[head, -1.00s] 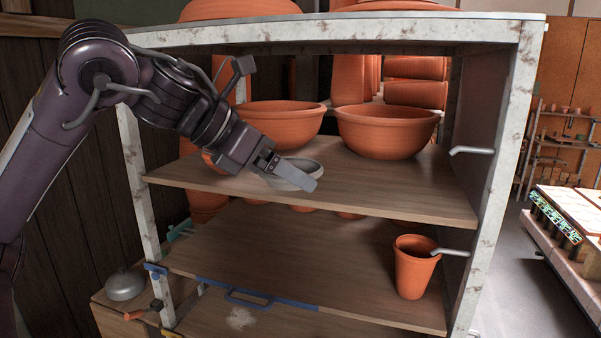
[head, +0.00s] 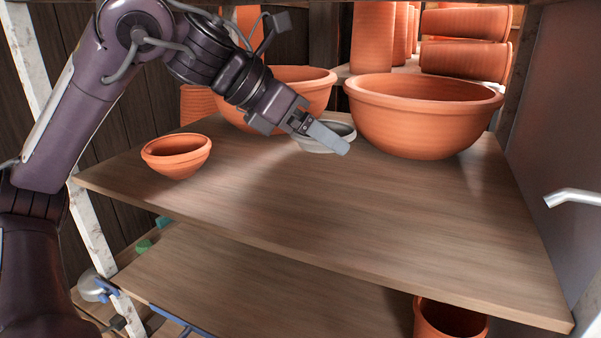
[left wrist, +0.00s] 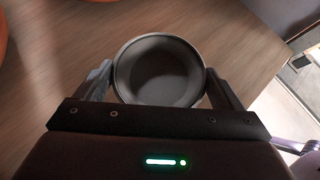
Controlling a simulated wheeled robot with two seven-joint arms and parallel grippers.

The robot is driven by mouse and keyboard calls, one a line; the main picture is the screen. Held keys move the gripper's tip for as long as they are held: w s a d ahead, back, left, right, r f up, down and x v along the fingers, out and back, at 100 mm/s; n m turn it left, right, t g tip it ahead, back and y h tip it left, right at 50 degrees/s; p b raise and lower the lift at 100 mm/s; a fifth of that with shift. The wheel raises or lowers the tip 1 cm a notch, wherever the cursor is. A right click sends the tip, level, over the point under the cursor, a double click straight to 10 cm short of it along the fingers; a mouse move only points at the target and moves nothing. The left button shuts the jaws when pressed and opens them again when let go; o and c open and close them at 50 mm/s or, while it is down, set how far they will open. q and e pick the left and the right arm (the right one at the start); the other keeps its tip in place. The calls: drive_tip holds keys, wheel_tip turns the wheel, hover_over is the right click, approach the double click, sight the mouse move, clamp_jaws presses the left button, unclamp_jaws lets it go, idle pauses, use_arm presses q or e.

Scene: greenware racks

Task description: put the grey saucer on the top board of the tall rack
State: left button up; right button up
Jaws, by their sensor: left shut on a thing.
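The grey saucer (head: 312,146) is a round, shallow dish at the upper wooden board (head: 300,205) of the tall rack. My left gripper (head: 328,137) is shut on it. In the left wrist view the saucer (left wrist: 158,72) sits between the two fingers, its open side facing the camera. It is low over the board; I cannot tell whether it touches. One finger covers part of it in the head view. My right gripper is not in view.
Two large terracotta bowls (head: 420,115) (head: 310,85) stand behind the saucer. A small terracotta bowl (head: 177,156) stands at the board's left. The board's front and middle are bare. A terracotta pot (head: 447,320) is on the lower board (head: 260,290). A metal bracket (head: 575,198) juts at right.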

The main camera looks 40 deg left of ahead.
sight(303, 141)
use_arm(q)
drive_tip(key=shift+s+d, duration=0.2)
drive_tip(key=shift+s, duration=0.15)
drive_tip(key=s, duration=0.2)
drive_tip(key=shift+s+d+f, duration=0.3)
drive_tip(key=shift+d, duration=0.1)
drive_tip(key=shift+w+a+f, duration=0.1)
drive_tip(key=shift+a+f, duration=0.05)
drive_tip(key=shift+f, duration=0.15)
drive_tip(key=shift+w+a+f, duration=0.1)
drive_tip(key=shift+w+f, duration=0.25)
drive_tip(key=shift+f, duration=0.25)
drive_tip(key=shift+w+f, duration=0.3)
drive_tip(key=shift+f, duration=0.25)
drive_tip(key=shift+s+f, duration=0.1)
drive_tip(key=shift+f, duration=0.05)
drive_tip(key=shift+s+f, duration=0.1)
drive_tip(key=shift+s, duration=0.05)
drive_tip(key=shift+a+f, duration=0.1)
drive_tip(key=shift+f, duration=0.6)
wheel_tip(303, 141, down, 3)
drive_tip(key=shift+r, duration=0.2)
drive_tip(key=shift+f, duration=0.5)
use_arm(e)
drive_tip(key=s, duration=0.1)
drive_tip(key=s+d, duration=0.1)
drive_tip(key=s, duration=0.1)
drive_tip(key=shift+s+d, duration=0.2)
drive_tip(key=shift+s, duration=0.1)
